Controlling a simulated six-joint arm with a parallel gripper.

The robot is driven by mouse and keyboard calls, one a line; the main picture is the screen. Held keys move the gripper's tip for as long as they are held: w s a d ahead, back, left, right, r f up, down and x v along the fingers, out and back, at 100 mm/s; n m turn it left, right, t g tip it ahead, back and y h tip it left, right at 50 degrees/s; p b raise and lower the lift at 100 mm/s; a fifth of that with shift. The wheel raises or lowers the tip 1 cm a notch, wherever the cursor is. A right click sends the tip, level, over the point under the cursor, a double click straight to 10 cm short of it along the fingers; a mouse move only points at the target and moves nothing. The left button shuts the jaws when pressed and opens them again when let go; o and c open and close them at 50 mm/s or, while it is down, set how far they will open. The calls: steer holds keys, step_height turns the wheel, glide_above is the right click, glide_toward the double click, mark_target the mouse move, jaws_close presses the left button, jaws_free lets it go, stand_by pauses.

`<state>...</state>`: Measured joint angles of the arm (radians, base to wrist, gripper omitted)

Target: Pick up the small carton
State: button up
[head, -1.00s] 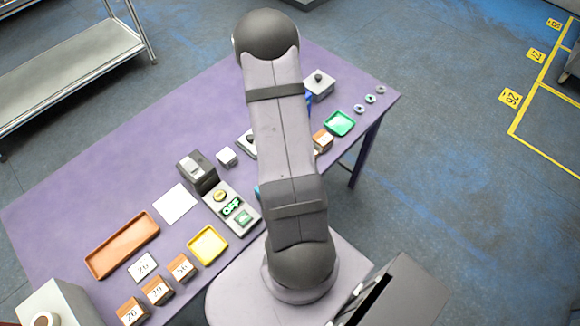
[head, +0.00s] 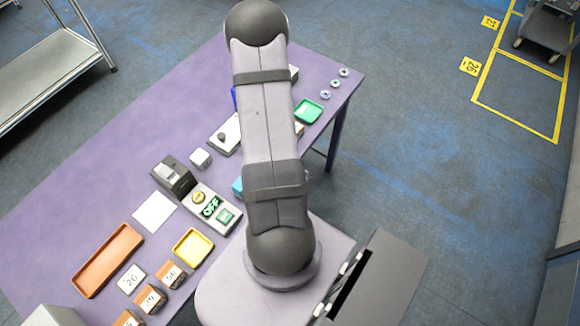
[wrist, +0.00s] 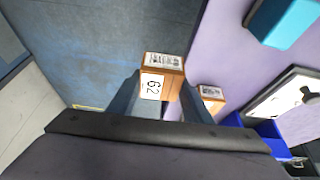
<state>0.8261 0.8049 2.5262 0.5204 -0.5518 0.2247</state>
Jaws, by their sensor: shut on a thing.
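A small orange-brown carton (wrist: 162,75) with a white label reading 62 is between my gripper's two dark fingers (wrist: 165,98) in the wrist view. My gripper is shut on it. The carton shows in front of the blue floor and the table's edge; I cannot tell its height above the table. A second brown carton (wrist: 211,94) is on the purple table just right of the right finger, partly hidden by it. In the head view my arm hides the gripper and the held carton. Only a sliver of brown carton (head: 299,129) shows right of the arm.
The purple table (head: 110,180) holds a green tray (head: 308,111), a yellow tray (head: 193,246), an orange tray (head: 107,260), a scanner station (head: 215,209) and several numbered cartons at lower left. In the wrist view a cyan box (wrist: 284,22) and a blue bin (wrist: 268,130) are at right.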

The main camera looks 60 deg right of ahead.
steer(key=s+p, duration=0.3)
steer(key=s, duration=0.3)
steer(key=shift+s+a, duration=0.1)
steer(key=shift+s, duration=0.05)
